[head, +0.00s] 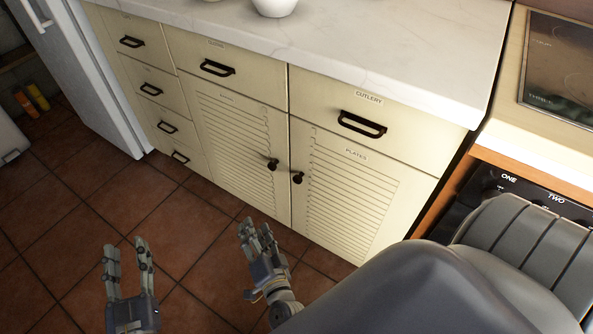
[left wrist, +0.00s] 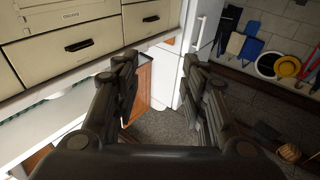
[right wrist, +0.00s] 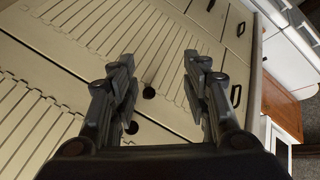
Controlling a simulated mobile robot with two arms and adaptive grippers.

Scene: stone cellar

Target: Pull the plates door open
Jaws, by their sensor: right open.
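The plates door (head: 350,190) is a cream louvred door below the cutlery drawer, and it is shut. Its dark round knob (head: 297,177) sits near the door's left edge. It shows in the right wrist view (right wrist: 131,127), partly close to the gripper's left finger. My right gripper (head: 255,228) is open and empty, in front of and below the knob, apart from it. In the right wrist view its fingers (right wrist: 160,75) point at the cabinet front. My left gripper (head: 126,250) is open and empty above the tiled floor, further left.
A neighbouring louvred door (head: 235,140) is shut, its knob (head: 272,164) close beside the plates knob. Drawers (head: 150,88) stand left, with a white fridge (head: 95,60) beyond. A stove (head: 530,195) stands right. The tiled floor (head: 60,215) in front is clear.

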